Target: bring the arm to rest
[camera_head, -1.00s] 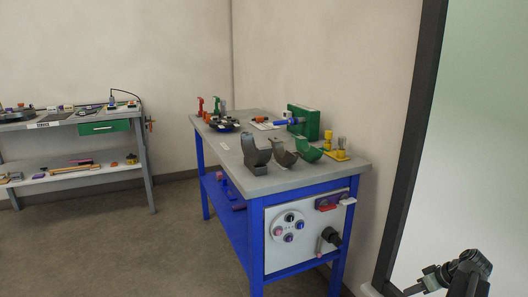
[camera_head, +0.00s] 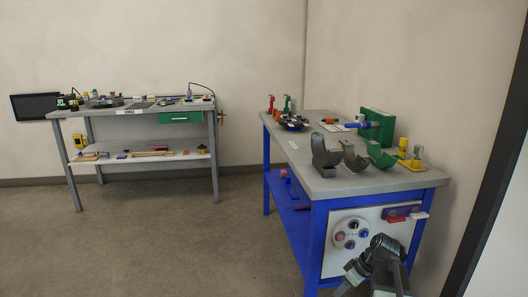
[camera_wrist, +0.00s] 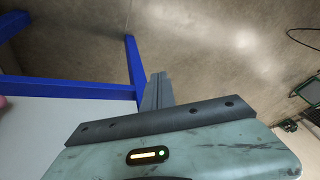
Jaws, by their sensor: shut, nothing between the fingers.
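My gripper (camera_wrist: 158,92) shows in the wrist view with its grey fingers together and nothing between them. It points over bare floor, near a blue leg of the cart. In the head view my arm (camera_head: 382,262) is folded low at the bottom right, in front of the cart's white end panel. The fingertips cannot be made out clearly there. The blue cart (camera_head: 312,225) has a grey top and stands right of centre.
The cart top holds dark and green curved clamps (camera_head: 326,155), a green block (camera_head: 377,125) and red and green posts. A grey workbench (camera_head: 85,112) with a green drawer (camera_head: 180,118) stands at the back left. The floor (camera_head: 170,245) between is clear.

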